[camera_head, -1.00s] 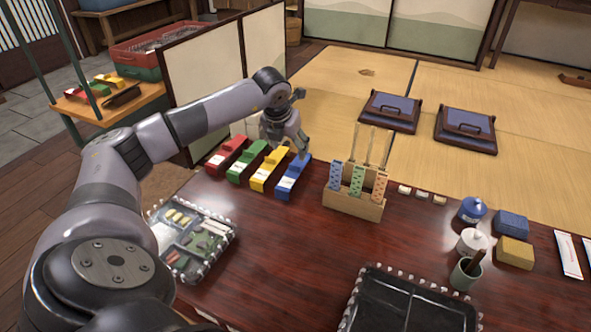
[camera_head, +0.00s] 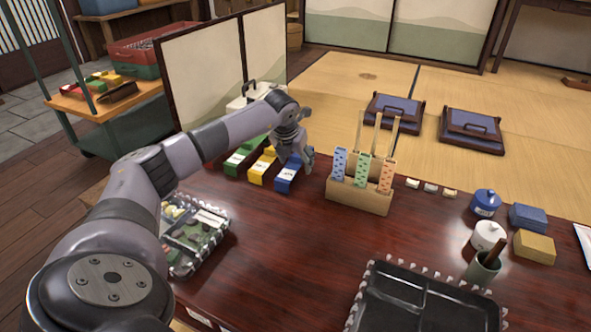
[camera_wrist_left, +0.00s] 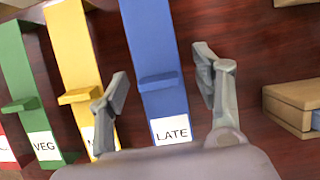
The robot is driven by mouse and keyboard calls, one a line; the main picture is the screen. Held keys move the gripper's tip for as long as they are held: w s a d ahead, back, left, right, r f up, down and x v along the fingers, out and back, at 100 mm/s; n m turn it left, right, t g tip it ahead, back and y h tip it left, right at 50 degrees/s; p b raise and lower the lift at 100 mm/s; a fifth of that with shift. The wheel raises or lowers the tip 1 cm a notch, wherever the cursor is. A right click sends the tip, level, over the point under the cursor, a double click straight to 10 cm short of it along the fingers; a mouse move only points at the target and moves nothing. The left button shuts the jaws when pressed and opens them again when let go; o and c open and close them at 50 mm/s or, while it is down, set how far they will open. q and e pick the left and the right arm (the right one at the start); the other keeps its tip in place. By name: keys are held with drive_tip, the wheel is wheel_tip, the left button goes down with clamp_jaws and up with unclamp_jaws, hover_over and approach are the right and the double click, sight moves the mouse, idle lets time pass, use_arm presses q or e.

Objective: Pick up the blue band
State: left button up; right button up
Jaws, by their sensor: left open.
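The blue band (camera_head: 286,183) lies on the dark wooden table at the right end of a row of coloured bands. In the left wrist view the blue band (camera_wrist_left: 155,50) has a raised ridge and a white label reading "LATE". My left gripper (camera_head: 298,163) is over the blue band. In the left wrist view my left gripper (camera_wrist_left: 163,78) is open, with one finger on each side of the blue band; whether they touch it I cannot tell. The left finger is between the blue and yellow bands. My right gripper is not in view.
The yellow band (camera_wrist_left: 75,60) is close on the left, then the green band (camera_wrist_left: 25,85). A wooden stand (camera_head: 358,197) with patterned strips is right of the blue band. A filled tray (camera_head: 215,240) and an empty black tray (camera_head: 395,290) are nearer. The middle table is clear.

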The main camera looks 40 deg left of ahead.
use_arm(q)
drive_tip(key=shift+c, duration=0.4)
drive_tip(key=shift+f, duration=0.1)
drive_tip(key=c, duration=0.8)
